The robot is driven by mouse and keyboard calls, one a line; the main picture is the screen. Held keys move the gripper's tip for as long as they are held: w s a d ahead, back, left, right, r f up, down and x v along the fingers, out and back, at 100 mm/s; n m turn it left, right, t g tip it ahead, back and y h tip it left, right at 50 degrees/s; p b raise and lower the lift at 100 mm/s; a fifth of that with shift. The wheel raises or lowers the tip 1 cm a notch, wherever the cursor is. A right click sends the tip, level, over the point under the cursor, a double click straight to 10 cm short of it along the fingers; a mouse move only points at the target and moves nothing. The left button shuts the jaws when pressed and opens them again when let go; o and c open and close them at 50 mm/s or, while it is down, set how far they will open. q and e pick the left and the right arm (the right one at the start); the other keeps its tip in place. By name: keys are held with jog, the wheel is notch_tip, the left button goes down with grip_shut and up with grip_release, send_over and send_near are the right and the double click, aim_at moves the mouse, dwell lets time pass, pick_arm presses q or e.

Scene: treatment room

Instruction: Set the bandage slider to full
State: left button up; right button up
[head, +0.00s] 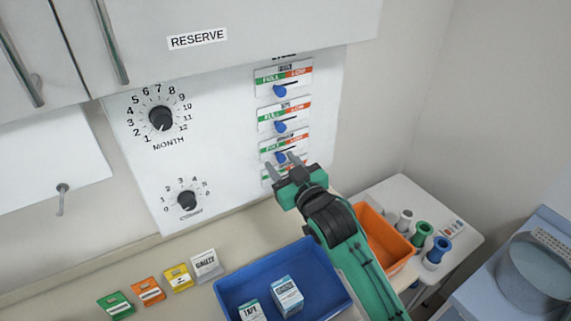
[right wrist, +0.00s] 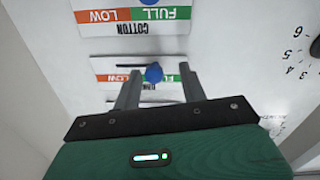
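Slider plates hang in a column on the white wall panel. Each has a green FULL end at left, an orange LOW end at right and a blue knob. The bandage name is not readable on any plate. My right gripper (head: 282,163) is at the third plate from the top (head: 270,146), open, with that plate's blue knob (head: 280,157) between its fingers. In the right wrist view, upside down, the knob (right wrist: 153,72) sits near the green-orange border, apart from both fingers. My left gripper is out of view.
The plate beneath, labelled COTTON (right wrist: 132,29), is mostly hidden by my gripper in the head view. A MONTH dial (head: 161,118) and a smaller dial (head: 187,199) are at left. A blue tray (head: 325,270) and an orange bin (head: 396,235) stand below.

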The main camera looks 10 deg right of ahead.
jog(key=shift+s+d+f, duration=0.1)
jog(key=shift+s+d, duration=0.2)
jog(key=shift+s, duration=0.05)
jog(key=b+v, duration=0.4)
jog(key=v, duration=0.9)
jog(key=shift+a+b, duration=0.2)
jog(key=shift+b, duration=0.2)
